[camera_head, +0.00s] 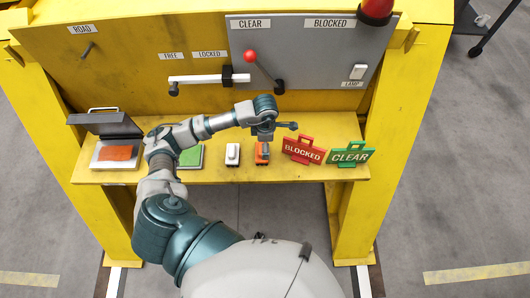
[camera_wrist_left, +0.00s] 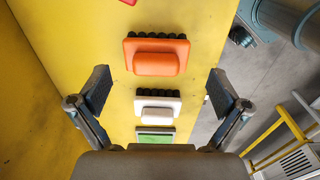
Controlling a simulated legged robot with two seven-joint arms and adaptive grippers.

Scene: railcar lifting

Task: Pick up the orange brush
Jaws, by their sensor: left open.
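The orange brush (camera_head: 261,159) lies on the yellow shelf (camera_head: 215,177), between a white brush (camera_head: 233,154) and the red BLOCKED sign. In the left wrist view the orange brush (camera_wrist_left: 156,58) shows whole, with dark bristles along its upper side. My left gripper (camera_head: 265,140) is over the orange brush and partly hides it in the head view. In the left wrist view my left gripper (camera_wrist_left: 160,92) is open, its fingers wide apart to either side of the row of brushes, with nothing held. My right gripper is not in view.
The red BLOCKED sign (camera_head: 303,150) and green CLEAR sign (camera_head: 350,153) stand right of the brush. A green pad (camera_head: 190,156) and an open box with an orange pad (camera_head: 117,153) are to the left. A red-knobbed lever (camera_head: 262,70) rises behind my gripper.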

